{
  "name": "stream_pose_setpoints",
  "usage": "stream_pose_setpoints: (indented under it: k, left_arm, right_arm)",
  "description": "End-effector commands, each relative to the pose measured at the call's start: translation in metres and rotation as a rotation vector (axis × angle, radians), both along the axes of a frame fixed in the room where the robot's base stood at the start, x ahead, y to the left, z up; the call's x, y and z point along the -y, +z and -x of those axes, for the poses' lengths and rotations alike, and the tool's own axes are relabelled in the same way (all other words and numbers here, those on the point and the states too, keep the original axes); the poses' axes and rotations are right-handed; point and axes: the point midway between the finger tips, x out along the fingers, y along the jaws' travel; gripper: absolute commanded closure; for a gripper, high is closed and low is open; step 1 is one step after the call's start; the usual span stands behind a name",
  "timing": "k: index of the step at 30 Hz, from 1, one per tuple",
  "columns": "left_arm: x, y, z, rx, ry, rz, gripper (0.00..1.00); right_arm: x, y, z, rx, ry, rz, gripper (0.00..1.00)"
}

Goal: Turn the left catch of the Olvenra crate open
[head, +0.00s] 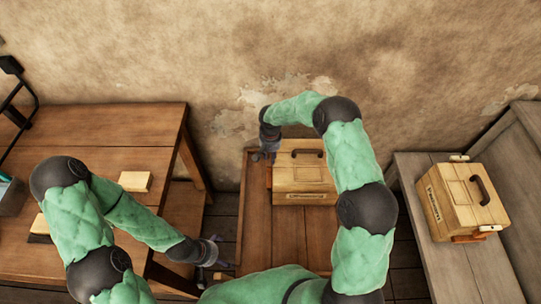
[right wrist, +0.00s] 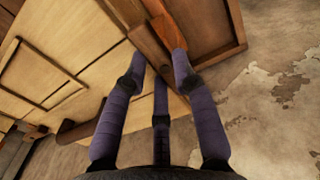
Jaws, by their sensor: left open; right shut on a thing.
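A pale wooden crate (head: 303,184) with a dark handle and a front label too small to read stands on the middle bench. My right gripper (head: 271,154) is at this crate's left side. The catch lies at an angle beside a darker wooden strip (right wrist: 149,45). Part of it is hidden by a finger. My left gripper (head: 213,250) is open and empty, low between the left table and middle bench.
A second pale crate (head: 460,199) with a handle and catches stands on the right bench (head: 415,168). The left table (head: 110,130) bears a pale block (head: 135,181). The front of the middle bench (head: 290,235) is clear. The wall is close behind.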

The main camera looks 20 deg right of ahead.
Motion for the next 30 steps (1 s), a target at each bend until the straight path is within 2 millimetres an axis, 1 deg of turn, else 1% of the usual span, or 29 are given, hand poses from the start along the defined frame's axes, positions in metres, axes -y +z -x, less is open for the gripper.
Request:
stream_pose_setpoints:
  k: [5, 6, 8, 17, 20, 23, 26, 30]
  left_arm:
    - [0.000, 0.000, 0.000, 0.000, 0.000, 0.000, 0.00]
    - [0.000, 0.000, 0.000, 0.000, 0.000, 0.000, 0.00]
    - [0.000, 0.000, 0.000, 0.000, 0.000, 0.000, 0.00]
    - [0.000, 0.000, 0.000, 0.000, 0.000, 0.000, 0.00]
    - [0.000, 0.000, 0.000, 0.000, 0.000, 0.000, 0.00]
    - [0.000, 0.000, 0.000, 0.000, 0.000, 0.000, 0.00]
    - [0.000, 0.000, 0.000, 0.000, 0.000, 0.000, 0.00]
    - [0.000, 0.000, 0.000, 0.000, 0.000, 0.000, 0.00]
  right_arm:
    - [0.000, 0.000, 0.001, -0.002, -0.002, -0.001, 1.00]
    - [0.000, 0.000, 0.001, -0.002, -0.002, -0.001, 0.64]
    - [0.000, 0.000, 0.001, -0.002, -0.002, -0.001, 0.48]
    - [0.000, 0.000, 0.000, -0.001, -0.001, 0.000, 0.48]
    - [0.000, 0.003, 0.000, 0.000, -0.001, 0.000, 0.48]
    - [0.000, 0.014, -0.001, 0.002, -0.001, 0.000, 0.48]
    - [0.000, 0.031, -0.001, 0.004, -0.001, 0.000, 0.48]
    - [0.000, 0.060, -0.001, 0.004, -0.001, 0.000, 0.48]
